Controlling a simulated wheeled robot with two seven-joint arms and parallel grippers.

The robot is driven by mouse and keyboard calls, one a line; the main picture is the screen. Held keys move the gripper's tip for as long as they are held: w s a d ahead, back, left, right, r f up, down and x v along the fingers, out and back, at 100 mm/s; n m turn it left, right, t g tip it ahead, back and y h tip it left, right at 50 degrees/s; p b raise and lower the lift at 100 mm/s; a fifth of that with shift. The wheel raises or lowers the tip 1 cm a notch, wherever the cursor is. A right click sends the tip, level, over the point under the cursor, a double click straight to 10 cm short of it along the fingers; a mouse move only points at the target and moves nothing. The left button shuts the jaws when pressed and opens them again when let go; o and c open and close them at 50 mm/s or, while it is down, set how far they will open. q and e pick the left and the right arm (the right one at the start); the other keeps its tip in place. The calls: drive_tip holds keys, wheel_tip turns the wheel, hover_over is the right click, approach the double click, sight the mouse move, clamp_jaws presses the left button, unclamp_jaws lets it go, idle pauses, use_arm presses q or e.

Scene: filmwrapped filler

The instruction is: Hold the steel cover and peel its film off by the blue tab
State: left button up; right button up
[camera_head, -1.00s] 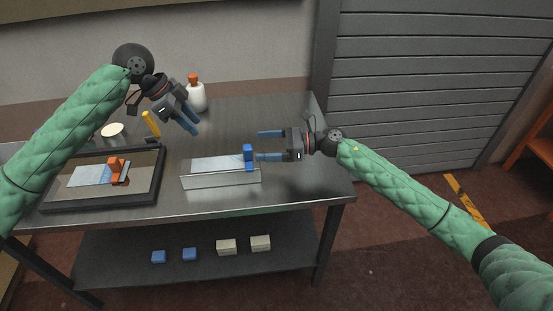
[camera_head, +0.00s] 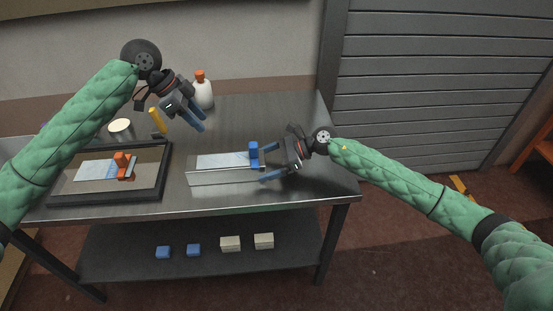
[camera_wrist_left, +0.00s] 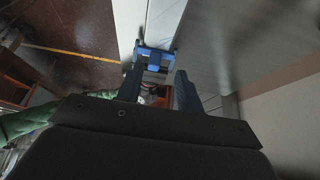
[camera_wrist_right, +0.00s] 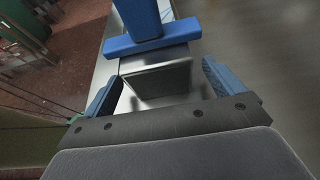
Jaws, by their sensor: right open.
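The steel cover (camera_head: 225,178) lies on the metal table, with pale film (camera_head: 222,160) on its top. A blue tab (camera_head: 254,153) stands at its right end; it also shows in the right wrist view (camera_wrist_right: 150,46). My right gripper (camera_head: 267,161) is open at that end, tilted. In the right wrist view the cover's end plate (camera_wrist_right: 158,82) lies between its spread fingers (camera_wrist_right: 164,85), with no clear contact. My left gripper (camera_head: 194,119) is open and empty, above the table behind the cover. The left wrist view shows the blue tab (camera_wrist_left: 155,54) beyond its fingers.
A dark-rimmed tray (camera_head: 165,180) at left holds another panel (camera_head: 95,170) with an orange tab (camera_head: 123,163). A white bottle (camera_head: 203,94), a yellow stick (camera_head: 158,121) and a round pale item (camera_head: 120,126) stand behind. Blue and cream blocks (camera_head: 230,243) lie on the lower shelf.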

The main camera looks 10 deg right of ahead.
sight(253, 144)
drive_tip(key=shift+x, duration=1.35)
drive_tip(key=shift+r, duration=0.1)
drive_tip(key=c, duration=1.4)
use_arm(q)
drive_tip(key=o, duration=0.3)
drive_tip(key=shift+o, duration=0.3)
drive_tip(key=d+y, duration=0.4)
drive_tip(key=d, duration=0.8)
drive_tip(key=shift+s+r, duration=0.15)
drive_tip(key=shift+r, duration=0.15)
drive_tip(key=shift+y, duration=0.9)
drive_tip(key=shift+d+f, duration=0.3)
drive_tip(key=shift+f, duration=1.7)
drive_tip(key=shift+d+f, duration=0.35)
drive_tip(key=shift+f, duration=1.7)
drive_tip(key=shift+d+f, duration=0.3)
drive_tip(key=shift+f, duration=1.7)
